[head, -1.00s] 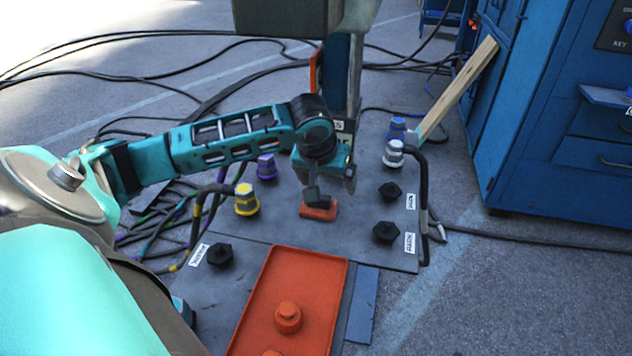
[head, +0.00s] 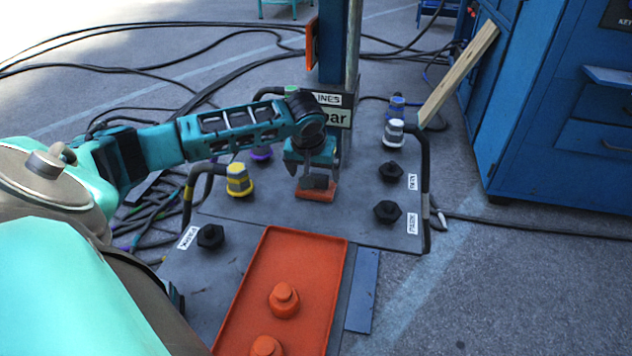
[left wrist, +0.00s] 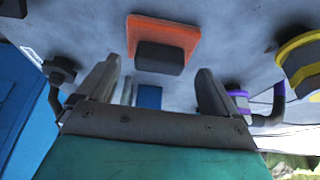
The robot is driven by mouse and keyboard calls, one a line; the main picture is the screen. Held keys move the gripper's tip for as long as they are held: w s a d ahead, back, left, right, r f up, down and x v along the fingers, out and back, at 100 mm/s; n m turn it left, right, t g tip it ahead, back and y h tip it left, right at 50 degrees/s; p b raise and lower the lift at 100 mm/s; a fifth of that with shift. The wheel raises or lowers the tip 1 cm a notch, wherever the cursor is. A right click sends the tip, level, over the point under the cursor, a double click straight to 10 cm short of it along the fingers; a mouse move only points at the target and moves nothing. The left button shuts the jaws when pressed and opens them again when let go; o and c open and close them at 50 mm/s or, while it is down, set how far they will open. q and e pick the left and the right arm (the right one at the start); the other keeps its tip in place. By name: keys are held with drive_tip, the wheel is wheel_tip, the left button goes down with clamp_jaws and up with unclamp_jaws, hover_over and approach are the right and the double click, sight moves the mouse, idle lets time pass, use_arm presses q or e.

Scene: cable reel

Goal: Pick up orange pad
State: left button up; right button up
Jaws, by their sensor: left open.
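The orange pad (head: 315,194) is a small flat orange slab with a dark block on top (head: 314,182). It lies on the grey panel (head: 350,225), behind the orange tray. My left gripper (head: 312,172) is directly over it in the head view and partly covers it. In the left wrist view the orange pad (left wrist: 163,36) and its dark block lie beyond the fingertips, in line with the gap between the two spread fingers (left wrist: 155,85). The left gripper is open, with nothing between its fingers. My right gripper is not in view.
An orange tray (head: 256,285) with orange knobs is in front. Black knobs, a yellow-topped connector (head: 238,180) and a white-topped connector (head: 393,133) stand around the panel. A post rises behind the gripper. A wooden plank (head: 458,75) leans against the blue cabinet (head: 545,130).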

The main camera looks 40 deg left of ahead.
sight(315, 176)
use_arm(q)
drive_tip(key=shift+w+f, duration=0.25)
drive_tip(key=shift+f, duration=0.4)
drive_tip(key=shift+a, duration=0.1)
drive_tip(key=c, duration=1.2)
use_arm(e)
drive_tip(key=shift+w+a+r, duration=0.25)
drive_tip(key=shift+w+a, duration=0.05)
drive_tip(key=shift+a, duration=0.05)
use_arm(q)
drive_tip(key=shift+o, duration=0.2)
drive_tip(key=shift+w+r, duration=0.1)
drive_tip(key=shift+r, duration=0.25)
wheel_tip(315, 176, up, 9)
drive_tip(key=p, duration=0.3)
drive_tip(key=shift+r, duration=0.15)
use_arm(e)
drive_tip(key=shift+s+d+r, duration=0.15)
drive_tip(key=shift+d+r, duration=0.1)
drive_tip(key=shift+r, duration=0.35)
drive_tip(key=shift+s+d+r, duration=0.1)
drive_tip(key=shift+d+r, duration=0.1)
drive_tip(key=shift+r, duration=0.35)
